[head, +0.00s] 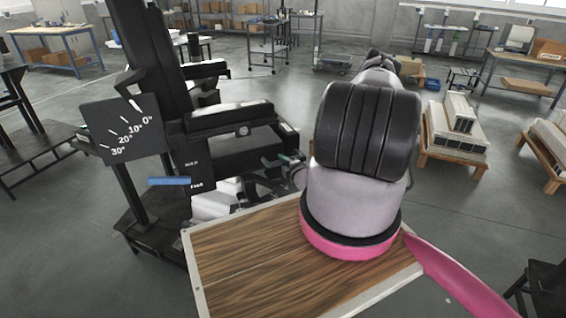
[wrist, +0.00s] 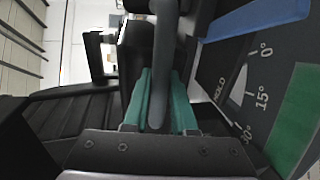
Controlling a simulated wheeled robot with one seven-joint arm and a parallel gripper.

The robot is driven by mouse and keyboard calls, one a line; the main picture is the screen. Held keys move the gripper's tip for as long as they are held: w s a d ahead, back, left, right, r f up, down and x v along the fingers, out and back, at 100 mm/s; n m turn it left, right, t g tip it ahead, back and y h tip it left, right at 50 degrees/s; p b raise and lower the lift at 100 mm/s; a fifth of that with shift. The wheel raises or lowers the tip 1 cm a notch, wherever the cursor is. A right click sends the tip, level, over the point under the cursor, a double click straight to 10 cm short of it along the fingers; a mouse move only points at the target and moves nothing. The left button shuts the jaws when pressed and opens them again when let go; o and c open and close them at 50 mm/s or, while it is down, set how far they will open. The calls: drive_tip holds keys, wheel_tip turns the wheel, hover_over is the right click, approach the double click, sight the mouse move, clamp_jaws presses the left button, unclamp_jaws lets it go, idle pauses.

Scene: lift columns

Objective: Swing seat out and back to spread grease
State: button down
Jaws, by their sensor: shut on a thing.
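The lift seat (head: 245,146) is a black unit with dark armrests beside a tall black column (head: 155,60), left of my arm in the head view. My gripper (wrist: 160,100) has teal fingers shut on a grey bar-like handle (wrist: 163,60) in the wrist view. In the head view the gripper is mostly hidden behind my arm, close to the seat's right side. I cannot tell how the handle joins the seat.
A blue bar (head: 168,181) juts out below the angle plate. Pallets with pale blocks (head: 452,140) stand at the right.

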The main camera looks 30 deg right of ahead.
drive_tip(key=shift+s+a+f, duration=0.1)
drive_tip(key=shift+s+a, duration=0.1)
drive_tip(key=shift+a, duration=0.05)
drive_tip(key=c, duration=0.7)
unclamp_jaws()
drive_tip(key=shift+c, duration=0.2)
